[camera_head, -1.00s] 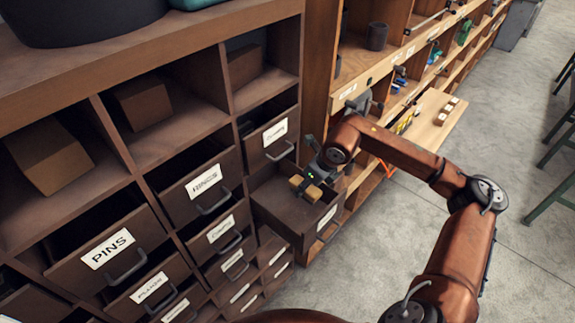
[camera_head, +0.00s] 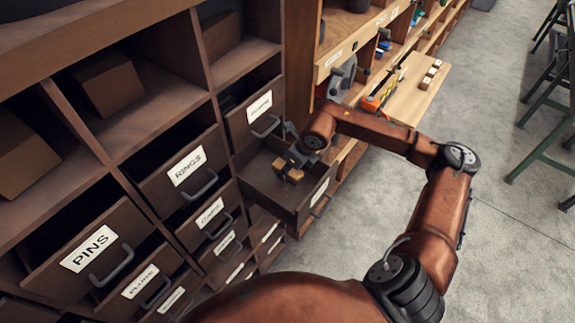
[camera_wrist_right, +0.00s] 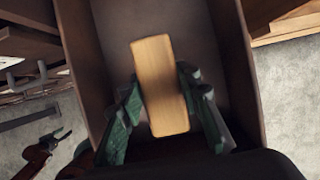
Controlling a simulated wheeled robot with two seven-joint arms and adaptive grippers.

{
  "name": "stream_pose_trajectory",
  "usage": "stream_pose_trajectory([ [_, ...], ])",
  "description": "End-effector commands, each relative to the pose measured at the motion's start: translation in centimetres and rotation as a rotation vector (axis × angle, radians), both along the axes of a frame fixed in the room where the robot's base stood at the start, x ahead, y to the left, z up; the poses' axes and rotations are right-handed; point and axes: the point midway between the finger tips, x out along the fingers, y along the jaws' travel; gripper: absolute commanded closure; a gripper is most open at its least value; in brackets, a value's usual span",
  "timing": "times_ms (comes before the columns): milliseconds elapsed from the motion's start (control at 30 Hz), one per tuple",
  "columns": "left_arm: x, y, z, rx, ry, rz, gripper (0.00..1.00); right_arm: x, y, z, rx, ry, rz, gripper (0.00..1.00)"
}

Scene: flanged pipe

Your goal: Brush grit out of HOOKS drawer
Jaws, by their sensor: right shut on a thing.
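An open drawer (camera_head: 262,190) is pulled out of the dark wooden cabinet in the head view; its label is too oblique to read. My right gripper (camera_head: 290,165) reaches down into it. The gripper is shut on a pale wooden block, the brush (camera_head: 292,175). In the right wrist view the brush (camera_wrist_right: 160,85) stands between the green fingers (camera_wrist_right: 160,110), over the drawer floor. Its bristles are hidden, and I cannot tell if it touches the floor. No grit is discernible. My left gripper (camera_wrist_right: 55,140) is small at the lower left of the wrist view; its jaws are unclear.
Partly open drawers labelled RINGS (camera_head: 187,167) and PINS (camera_head: 90,248) stand left of it. A wooden side board (camera_head: 400,95) with small blocks sticks out beyond. Green stools (camera_head: 545,130) stand at the right on open concrete floor.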

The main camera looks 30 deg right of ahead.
Motion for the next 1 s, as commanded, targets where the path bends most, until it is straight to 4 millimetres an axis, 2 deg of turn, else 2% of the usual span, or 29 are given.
stream_pose_trajectory([
  [33,1.4,-0.1,-0.3,-0.001,-0.018,-0.003,0.60,-0.1,0.0,-0.8,0.000,0.002,0.000,0.98],
  [133,2.5,-0.2,-0.6,-0.003,-0.034,-0.006,0.60,0.0,0.1,-1.9,0.001,0.003,0.001,0.98],
  [233,1.9,-0.1,-1.0,-0.002,-0.026,-0.005,0.60,0.0,0.1,-3.0,0.000,0.000,0.002,0.98],
  [500,-0.7,0.0,-4.4,0.000,0.007,0.001,0.60,0.0,0.1,-6.0,-0.001,0.000,0.002,0.98],
  [733,-1.1,0.0,-5.0,0.000,0.013,0.002,0.60,0.0,0.1,-6.6,0.000,-0.001,0.002,0.98],
  [1000,0.3,0.0,-4.8,0.000,-0.004,-0.001,0.60,0.0,0.1,-6.5,0.000,-0.001,0.002,0.98],
])
